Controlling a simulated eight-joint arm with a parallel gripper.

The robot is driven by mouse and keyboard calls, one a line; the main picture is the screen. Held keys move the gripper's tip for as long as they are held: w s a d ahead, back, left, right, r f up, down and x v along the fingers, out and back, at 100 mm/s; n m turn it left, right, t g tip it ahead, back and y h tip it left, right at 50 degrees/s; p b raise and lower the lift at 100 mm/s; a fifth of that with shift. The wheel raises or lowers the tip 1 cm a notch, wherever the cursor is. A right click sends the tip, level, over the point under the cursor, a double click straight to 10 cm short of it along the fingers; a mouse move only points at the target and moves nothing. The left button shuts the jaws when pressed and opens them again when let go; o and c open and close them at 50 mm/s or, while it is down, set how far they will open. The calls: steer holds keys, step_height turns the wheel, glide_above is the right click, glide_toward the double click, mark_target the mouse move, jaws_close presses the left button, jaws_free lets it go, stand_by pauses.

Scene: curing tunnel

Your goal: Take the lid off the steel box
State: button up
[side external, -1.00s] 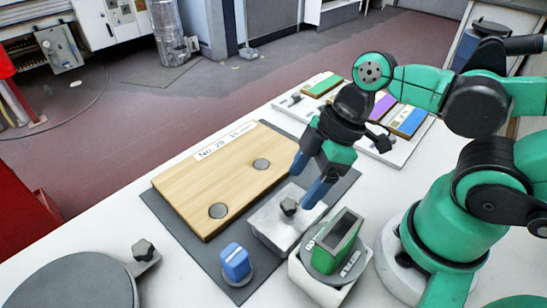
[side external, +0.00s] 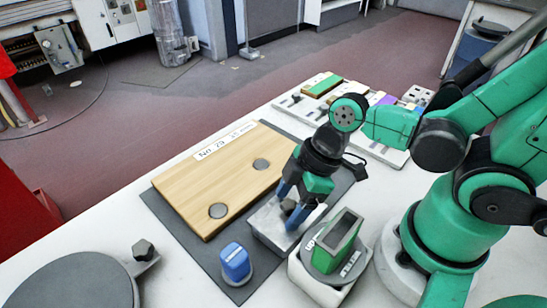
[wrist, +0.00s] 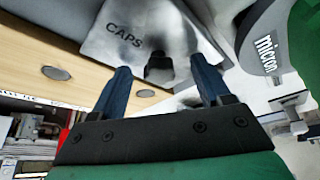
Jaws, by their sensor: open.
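The steel box (side external: 268,233) is a low grey metal box on the dark mat, with its lid (wrist: 125,32) on top. The lid is marked CAPS in the wrist view. A black knob (wrist: 158,70) stands up from the lid; it also shows in the side view (side external: 288,206). My gripper (side external: 287,204) is low over the lid, its two blue fingers open on either side of the knob. In the wrist view my gripper (wrist: 161,72) shows a gap between each finger and the knob.
A wooden board (side external: 225,180) with round discs lies behind the box. A blue block (side external: 235,262) stands front left of it. A white holder with a green-framed bin (side external: 336,241) stands close on the right. A dark round plate (side external: 70,282) is at front left.

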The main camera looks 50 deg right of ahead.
jaws_close()
stand_by(0.3)
steer(key=shift+r, duration=0.2)
